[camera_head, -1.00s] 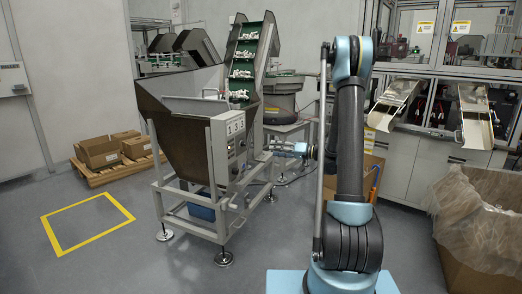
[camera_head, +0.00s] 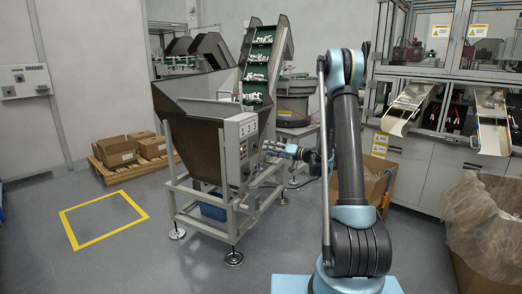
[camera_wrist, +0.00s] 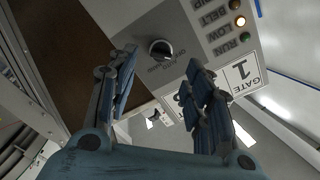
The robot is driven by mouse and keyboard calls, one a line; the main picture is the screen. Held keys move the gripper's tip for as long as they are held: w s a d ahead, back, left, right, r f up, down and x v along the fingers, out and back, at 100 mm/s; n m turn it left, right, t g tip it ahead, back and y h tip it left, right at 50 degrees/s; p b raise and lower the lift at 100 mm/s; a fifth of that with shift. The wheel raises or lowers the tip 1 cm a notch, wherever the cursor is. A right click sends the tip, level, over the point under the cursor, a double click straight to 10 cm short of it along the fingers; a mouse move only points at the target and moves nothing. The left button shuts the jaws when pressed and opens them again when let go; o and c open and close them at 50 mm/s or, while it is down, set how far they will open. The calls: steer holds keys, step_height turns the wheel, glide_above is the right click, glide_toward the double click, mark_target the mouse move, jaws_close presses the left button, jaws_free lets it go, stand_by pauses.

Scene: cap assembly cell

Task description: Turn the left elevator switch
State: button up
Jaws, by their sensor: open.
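The hopper of the elevator (camera_head: 195,135) carries a grey control panel (camera_head: 247,128) on its right side. In the wrist view a round dark switch knob (camera_wrist: 161,50) with a pale pointer sits on the panel face, with small lettering beside it. A small dark shape (camera_wrist: 153,118) lower on the panel may be a second switch; I cannot tell. My gripper (camera_wrist: 162,60) is open and empty, with its fingers on either side of the knob in the picture. Contact with the knob is not visible. In the head view my gripper (camera_head: 272,148) is just right of the panel.
Indicator lamps (camera_wrist: 240,21) labelled BELT and RUN and a GATE 1 label (camera_wrist: 240,72) are near the right finger. A cardboard box (camera_head: 375,180) stands behind my arm. Boxes on a pallet (camera_head: 132,150) and clear floor marked in yellow (camera_head: 105,222) lie left.

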mark_target(255, 146)
steer(key=shift+x, duration=2.95)
